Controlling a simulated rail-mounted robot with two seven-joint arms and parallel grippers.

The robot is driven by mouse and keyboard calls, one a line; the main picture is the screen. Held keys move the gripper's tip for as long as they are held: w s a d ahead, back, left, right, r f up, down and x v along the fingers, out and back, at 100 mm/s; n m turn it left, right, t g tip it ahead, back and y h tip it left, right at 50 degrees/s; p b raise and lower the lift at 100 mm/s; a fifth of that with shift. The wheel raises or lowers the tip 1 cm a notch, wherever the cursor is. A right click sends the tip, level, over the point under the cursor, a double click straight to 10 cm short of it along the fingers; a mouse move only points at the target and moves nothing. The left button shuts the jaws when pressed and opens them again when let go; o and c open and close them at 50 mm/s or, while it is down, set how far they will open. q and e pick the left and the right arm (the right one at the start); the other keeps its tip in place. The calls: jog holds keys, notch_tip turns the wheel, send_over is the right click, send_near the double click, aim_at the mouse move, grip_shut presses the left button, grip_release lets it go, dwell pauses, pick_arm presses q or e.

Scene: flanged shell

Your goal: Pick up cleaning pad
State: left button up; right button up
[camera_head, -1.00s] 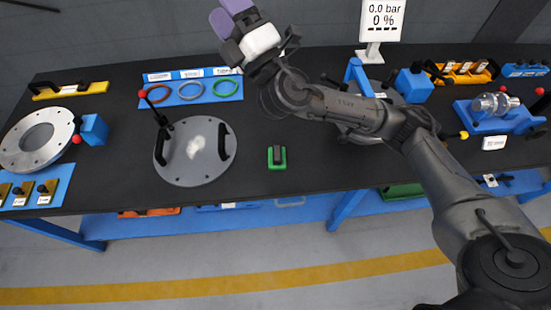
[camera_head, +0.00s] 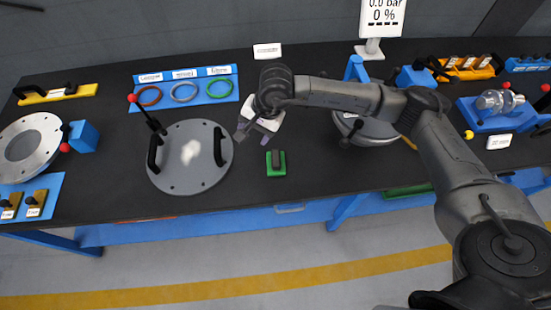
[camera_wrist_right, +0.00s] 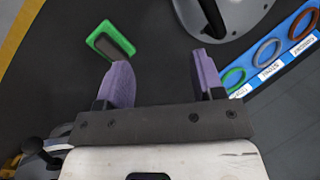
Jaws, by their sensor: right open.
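The cleaning pad, a small green block with a dark grip on top (camera_head: 276,170), lies flat on the black table, right of the round grey cover. In the right wrist view the pad (camera_wrist_right: 122,39) is at the upper left, beyond the left fingertip and apart from it. My right gripper (camera_head: 254,138) is above the table, just behind and left of the pad. Its two purple fingers (camera_wrist_right: 162,72) are apart with nothing between them. My left gripper is not seen.
The round grey cover (camera_head: 184,178) with black handles and a whitish smudge is left of the pad. Coloured rings sit on a blue tray (camera_head: 233,96) behind. A grey round part (camera_head: 368,132) stands to the right. Bare table surrounds the pad.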

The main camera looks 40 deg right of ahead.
jog(key=s+d+f+n+g+h, duration=0.1)
jog(key=s+d+n+g+h, duration=0.1)
jog(key=s+d+n+h, duration=0.15)
jog(key=n, duration=0.1)
send_over(276, 157)
jog(key=shift+g, duration=0.3)
notch_tip(276, 157, down, 8)
jog(key=shift+r+b, duration=0.15)
jog(key=shift+b, duration=0.3)
jog(key=shift+f+b, duration=0.35)
jog(key=shift+f, duration=2.8)
jog(key=c, duration=1)
